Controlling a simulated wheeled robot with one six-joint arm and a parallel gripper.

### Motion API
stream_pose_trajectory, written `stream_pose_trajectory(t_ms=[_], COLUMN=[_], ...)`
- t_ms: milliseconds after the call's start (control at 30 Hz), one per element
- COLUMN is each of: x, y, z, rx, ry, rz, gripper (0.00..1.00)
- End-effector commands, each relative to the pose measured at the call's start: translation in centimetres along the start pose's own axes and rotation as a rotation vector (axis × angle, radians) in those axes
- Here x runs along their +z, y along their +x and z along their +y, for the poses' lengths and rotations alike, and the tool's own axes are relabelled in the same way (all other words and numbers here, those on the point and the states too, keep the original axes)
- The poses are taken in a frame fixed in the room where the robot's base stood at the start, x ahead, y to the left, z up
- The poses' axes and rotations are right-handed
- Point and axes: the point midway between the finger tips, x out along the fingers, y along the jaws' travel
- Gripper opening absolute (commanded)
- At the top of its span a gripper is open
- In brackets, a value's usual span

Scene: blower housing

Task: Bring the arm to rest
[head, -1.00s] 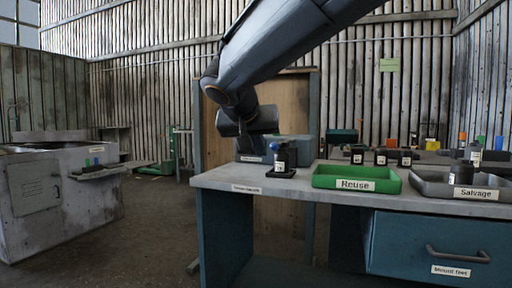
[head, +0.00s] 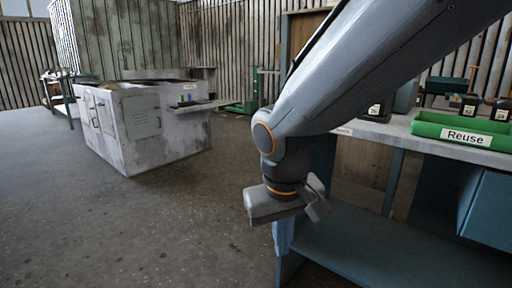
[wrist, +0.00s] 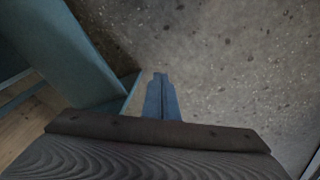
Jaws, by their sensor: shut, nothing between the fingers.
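My gripper (head: 283,238) hangs pointing down in the head view, in front of the left end of the workbench, below the level of its top. Its blue fingers show against the bench's teal leg. In the wrist view my gripper (wrist: 160,80) has its two blue fingers together over the bare concrete floor, with nothing between them. The bench's teal frame (wrist: 65,50) is close beside it at the left of the wrist view. My arm crosses the upper right of the head view and hides part of the bench.
The workbench top (head: 390,127) carries a green Reuse tray (head: 462,132) and several small labelled items. A teal lower shelf (head: 400,245) extends at the right. A worn white cabinet (head: 150,125) stands at the left. The concrete floor (head: 120,220) between is open.

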Motion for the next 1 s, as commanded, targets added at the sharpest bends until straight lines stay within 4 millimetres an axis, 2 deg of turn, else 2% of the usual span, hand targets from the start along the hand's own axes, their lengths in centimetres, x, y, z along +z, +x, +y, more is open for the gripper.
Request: stream_pose_trajectory(t_ms=[33, 200, 433, 867, 1000], x=[1.3, 5.2, 9.7, 8.9, 8.8], y=[0.7, 2.3, 3.6, -0.5, -2.5], z=[-1.0, -3.7, -6.4, -3.1, -1.4], rx=[-0.022, -0.089, -0.167, -0.145, -0.137], ry=[-0.031, -0.119, -0.212, -0.114, -0.067], rz=[-0.025, -0.092, -0.162, -0.162, -0.166], gripper=[0.0, 0.0, 0.0, 0.0, 0.0])
